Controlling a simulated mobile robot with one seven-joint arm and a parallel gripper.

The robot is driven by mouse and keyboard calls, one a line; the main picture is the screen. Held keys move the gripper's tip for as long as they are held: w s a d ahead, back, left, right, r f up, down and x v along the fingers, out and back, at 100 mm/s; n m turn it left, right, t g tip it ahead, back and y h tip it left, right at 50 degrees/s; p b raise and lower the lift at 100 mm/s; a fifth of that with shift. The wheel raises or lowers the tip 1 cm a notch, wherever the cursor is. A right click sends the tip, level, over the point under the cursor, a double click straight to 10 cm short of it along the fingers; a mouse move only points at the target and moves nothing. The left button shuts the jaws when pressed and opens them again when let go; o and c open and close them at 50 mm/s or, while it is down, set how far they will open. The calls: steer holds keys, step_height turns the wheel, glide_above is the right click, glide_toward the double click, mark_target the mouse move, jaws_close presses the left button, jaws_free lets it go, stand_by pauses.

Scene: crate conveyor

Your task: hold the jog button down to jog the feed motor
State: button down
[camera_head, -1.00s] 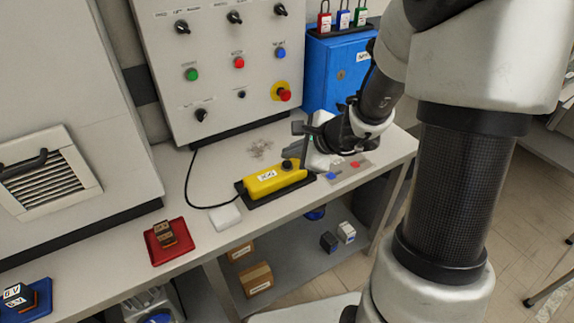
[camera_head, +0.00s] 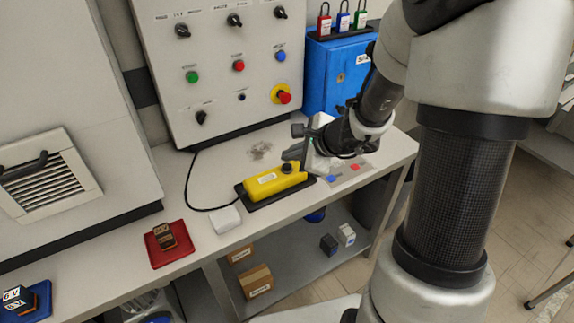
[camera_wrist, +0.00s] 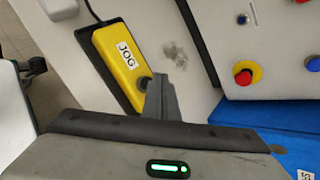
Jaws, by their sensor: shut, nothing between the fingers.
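The yellow jog pendant (camera_head: 262,187) lies on a black base on the bench, its JOG label facing up. Its round black jog button (camera_head: 287,168) is at the right end. In the wrist view, the pendant (camera_wrist: 112,50) lies upper left, and the button (camera_wrist: 143,83) is partly hidden by my fingers. My gripper (camera_head: 291,154) is shut and empty, its fingertips just above or at the button. In the wrist view, the tips of my gripper (camera_wrist: 158,78) overlap the button's edge. I cannot tell whether they touch or press it.
A control panel (camera_head: 215,60) with knobs, coloured buttons and a red emergency stop (camera_head: 284,97) stands behind the pendant. A blue cabinet (camera_head: 325,75) is at its right. A cable (camera_head: 187,185) runs left of the pendant. A white block (camera_head: 225,219) and red tray (camera_head: 153,250) are in front.

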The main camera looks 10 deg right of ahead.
mark_target(290, 168)
steer(key=shift+f, duration=0.15)
stand_by(0.7)
steer(key=shift+f+b, duration=0.3)
steer(key=shift+b, duration=0.3)
steer(key=shift+f, duration=0.5)
stand_by(1.6)
steer(key=shift+r, duration=0.15)
stand_by(1.1)
steer(key=shift+r+p, duration=0.6)
steer(key=shift+r, duration=0.2)
step_height(290, 168, up, 5)
steer(key=p, duration=0.4)
stand_by(0.3)
